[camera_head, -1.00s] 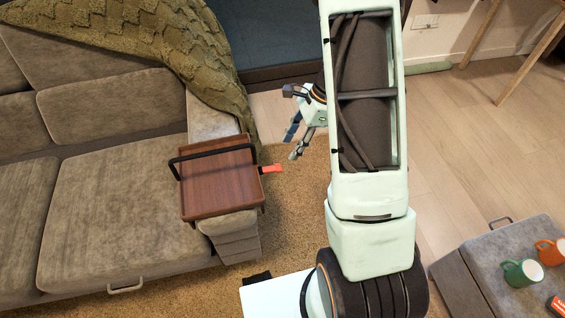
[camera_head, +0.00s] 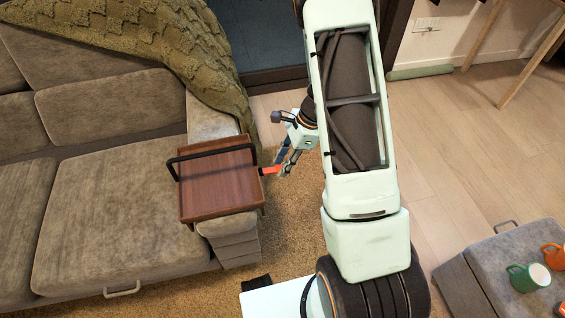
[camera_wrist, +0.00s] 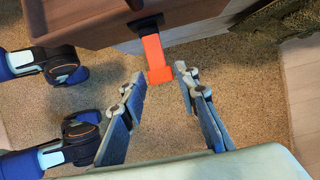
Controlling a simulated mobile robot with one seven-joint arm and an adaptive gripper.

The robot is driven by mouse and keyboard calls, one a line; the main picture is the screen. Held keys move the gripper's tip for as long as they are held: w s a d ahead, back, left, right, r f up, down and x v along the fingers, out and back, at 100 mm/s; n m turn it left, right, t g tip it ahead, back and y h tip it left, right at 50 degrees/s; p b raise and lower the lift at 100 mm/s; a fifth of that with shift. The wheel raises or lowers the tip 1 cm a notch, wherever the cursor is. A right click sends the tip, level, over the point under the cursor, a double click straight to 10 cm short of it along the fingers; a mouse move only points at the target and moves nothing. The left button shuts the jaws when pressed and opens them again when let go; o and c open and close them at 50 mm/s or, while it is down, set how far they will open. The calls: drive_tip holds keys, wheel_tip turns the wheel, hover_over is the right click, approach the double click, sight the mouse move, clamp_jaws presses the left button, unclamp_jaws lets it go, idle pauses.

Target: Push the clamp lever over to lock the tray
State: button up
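The wooden tray (camera_head: 215,188) with a black handle sits over the sofa's right armrest. The orange clamp lever (camera_head: 271,170) sticks out from the tray's right side. In the wrist view the orange lever (camera_wrist: 154,57) hangs from a black mount under the tray's edge (camera_wrist: 105,32). My gripper (camera_head: 282,169) is at the lever's outer end in the head view. In the wrist view my gripper (camera_wrist: 159,80) is open, with the lever's end between its two fingertips and a gap visible on each side. I cannot tell whether a finger touches the lever.
The sofa (camera_head: 95,215) fills the left, with a green throw (camera_head: 190,50) over its back. A grey ottoman (camera_head: 490,275) with a green mug (camera_head: 528,277) and an orange mug (camera_head: 555,256) stands at lower right. The shag rug (camera_head: 290,230) lies below the lever.

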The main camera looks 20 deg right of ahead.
clamp_jaws()
wheel_tip(320, 180, down, 8)
drive_tip(key=a+y+b, duration=0.2)
drive_tip(key=y+b, duration=1.2)
drive_tip(key=shift+a, duration=0.3)
drive_tip(key=shift+r, duration=0.15)
drive_tip(key=shift+o, duration=2.4)
unclamp_jaws()
drive_tip(key=d+f, duration=0.1)
drive_tip(key=d, duration=1.1)
